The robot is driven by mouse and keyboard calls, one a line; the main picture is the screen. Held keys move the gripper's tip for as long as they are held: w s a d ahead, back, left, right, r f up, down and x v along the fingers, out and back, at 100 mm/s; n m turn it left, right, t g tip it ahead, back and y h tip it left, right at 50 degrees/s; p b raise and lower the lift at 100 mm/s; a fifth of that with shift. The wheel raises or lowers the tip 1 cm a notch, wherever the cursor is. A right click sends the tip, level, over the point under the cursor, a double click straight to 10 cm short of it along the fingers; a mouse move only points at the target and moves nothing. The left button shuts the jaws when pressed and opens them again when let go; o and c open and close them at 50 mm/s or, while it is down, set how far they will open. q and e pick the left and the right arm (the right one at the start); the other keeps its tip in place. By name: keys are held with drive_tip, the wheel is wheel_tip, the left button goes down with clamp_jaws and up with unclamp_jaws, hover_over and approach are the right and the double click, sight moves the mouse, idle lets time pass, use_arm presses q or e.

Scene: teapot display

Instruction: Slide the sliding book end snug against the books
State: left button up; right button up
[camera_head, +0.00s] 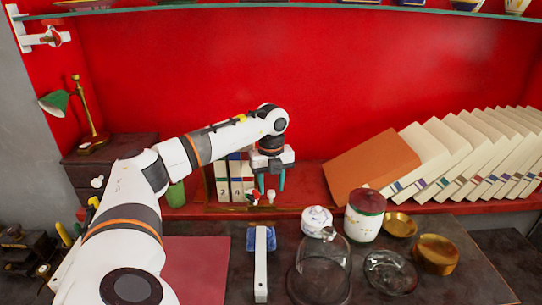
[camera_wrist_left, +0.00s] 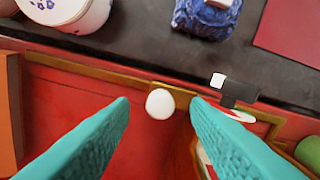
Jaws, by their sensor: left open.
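Numbered cream books (camera_head: 236,189) stand upright on the red shelf, left of my left gripper (camera_head: 272,189). A white knob (camera_head: 271,197) shows below the fingers; it also shows in the left wrist view (camera_wrist_left: 160,104), beside a brass rail (camera_wrist_left: 95,75). It seems to belong to the sliding book end, whose body I cannot make out clearly. My left gripper (camera_wrist_left: 160,105) is open, pointing down, with its teal fingers on either side of the knob. I cannot tell whether either finger touches it. My right gripper is out of view.
An orange book (camera_head: 374,165) and several cream books lean at the right. On the dark counter stand a lidded jar (camera_head: 364,222), a small pot (camera_head: 316,220), a glass dome (camera_head: 322,270) and a white bar (camera_head: 261,270). A green cup (camera_head: 176,193) stands left.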

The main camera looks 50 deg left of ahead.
use_arm(q)
wheel_tip(320, 180, up, 11)
drive_tip(key=shift+f, duration=0.2)
drive_tip(key=shift+c, duration=0.3)
